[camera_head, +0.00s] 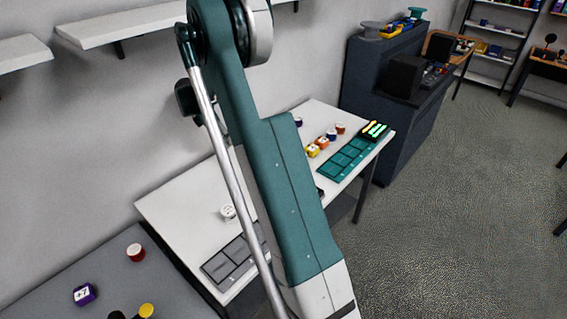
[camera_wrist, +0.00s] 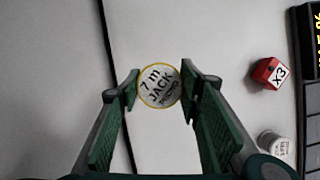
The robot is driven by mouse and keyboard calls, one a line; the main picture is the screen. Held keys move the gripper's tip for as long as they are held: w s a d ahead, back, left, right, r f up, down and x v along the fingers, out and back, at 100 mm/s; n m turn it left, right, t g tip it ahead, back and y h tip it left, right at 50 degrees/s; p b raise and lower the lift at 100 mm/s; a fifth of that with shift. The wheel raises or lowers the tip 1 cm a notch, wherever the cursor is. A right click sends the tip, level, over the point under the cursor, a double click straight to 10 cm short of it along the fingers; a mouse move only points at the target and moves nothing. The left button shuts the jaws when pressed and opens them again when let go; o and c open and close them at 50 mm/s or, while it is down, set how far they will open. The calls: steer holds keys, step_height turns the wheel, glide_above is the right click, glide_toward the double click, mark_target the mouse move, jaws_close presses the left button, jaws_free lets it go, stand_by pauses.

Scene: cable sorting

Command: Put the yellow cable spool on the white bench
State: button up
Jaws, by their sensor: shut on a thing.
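The yellow cable spool (camera_wrist: 160,86) shows in the wrist view as a round white label reading "7 m JACK" with a thin yellow rim. My gripper (camera_wrist: 160,80) is shut on it, with one green finger on each side. The spool is over or on a pale surface; I cannot tell whether it touches it. The white bench (camera_head: 180,205) runs through the middle of the head view, partly hidden by my arm. My gripper and the held spool cannot be made out in the head view.
On the white bench are a grey divided tray (camera_head: 228,265), a white spool (camera_head: 228,212), a teal tray (camera_head: 345,160) and several small coloured items. The wrist view shows a red X3 block (camera_wrist: 268,73) and white spool (camera_wrist: 273,144). A grey bench (camera_head: 60,270) stands lower left.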

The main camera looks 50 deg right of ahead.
stand_by(0.3)
steer(key=shift+f, duration=3.15)
steer(key=shift+f, duration=0.1)
steer(key=shift+f+b, duration=0.35)
steer(key=shift+f, duration=1.4)
steer(key=shift+f, duration=0.15)
steer(key=o, duration=0.9)
steer(key=shift+r, duration=0.2)
steer(key=v, duration=1.2)
steer(key=shift+p, duration=0.35)
